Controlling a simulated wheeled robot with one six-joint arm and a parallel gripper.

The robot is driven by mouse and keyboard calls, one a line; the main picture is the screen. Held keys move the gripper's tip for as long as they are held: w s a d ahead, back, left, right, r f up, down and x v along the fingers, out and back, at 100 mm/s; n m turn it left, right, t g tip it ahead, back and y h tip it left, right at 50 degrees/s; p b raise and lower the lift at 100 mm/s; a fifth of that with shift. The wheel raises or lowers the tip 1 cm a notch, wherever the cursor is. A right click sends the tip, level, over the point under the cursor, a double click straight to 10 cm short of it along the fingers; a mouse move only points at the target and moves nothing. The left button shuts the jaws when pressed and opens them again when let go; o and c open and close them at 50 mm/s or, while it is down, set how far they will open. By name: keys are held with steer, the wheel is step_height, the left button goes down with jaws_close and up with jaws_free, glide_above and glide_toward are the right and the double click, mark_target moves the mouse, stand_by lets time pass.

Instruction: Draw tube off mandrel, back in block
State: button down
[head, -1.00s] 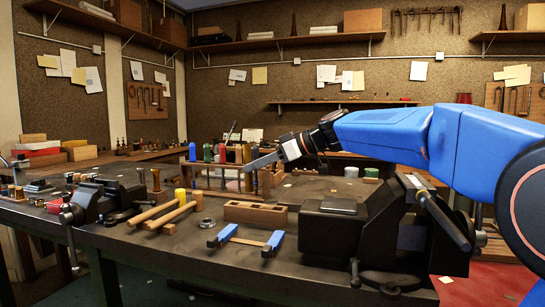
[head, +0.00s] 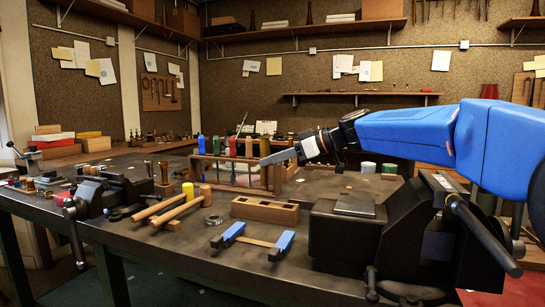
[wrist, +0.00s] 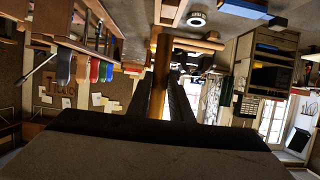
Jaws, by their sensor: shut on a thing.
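My gripper (head: 275,157) reaches leftward with its grey fingers above the bench, behind the wooden block in the head view. In the wrist view the dark fingers (wrist: 170,100) are shut on a brass-coloured tube (wrist: 160,70), which runs up the picture between them. The tube cannot be made out clearly in the head view. A wooden block (head: 252,207) with square openings lies on the bench, nearer the camera than the gripper and apart from it. I cannot pick out the mandrel with certainty.
A large black vise (head: 335,240) stands at the front right, and a smaller vise (head: 118,190) at the left. Mallets (head: 165,208), a ring (head: 213,222) and a blue-jawed clamp (head: 255,242) lie between them. A wooden rack (head: 235,180) with coloured handles stands behind the block.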

mark_target(268, 175)
steer(key=shift+f, duration=2.25)
steer(key=shift+f, duration=2.75)
steer(key=c, duration=1.5)
jaws_free()
